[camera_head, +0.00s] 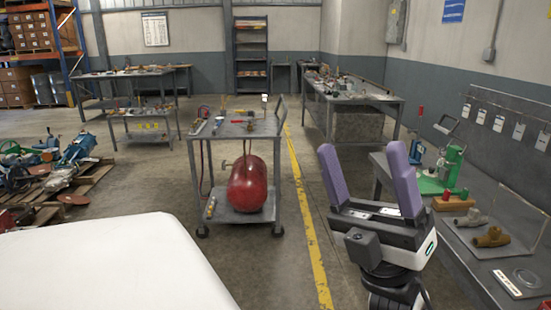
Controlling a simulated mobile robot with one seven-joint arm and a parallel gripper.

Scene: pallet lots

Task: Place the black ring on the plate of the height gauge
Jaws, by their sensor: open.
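My gripper (362,150) is raised at the right of the view with its two purple fingers spread apart and nothing between them. It is over the floor, left of the right-hand workbench (465,255). A green upright device (452,165) stands on that bench, right of my gripper; I cannot tell whether it is the height gauge. I cannot make out a black ring for certain.
Brown fittings (492,237) and a reddish-brown block (453,203) lie on the right bench. A cart (233,128) with a red tank (248,184) stands mid-floor. Pallets with machine parts (76,150) are at the left. Floor along the yellow line (307,205) is clear.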

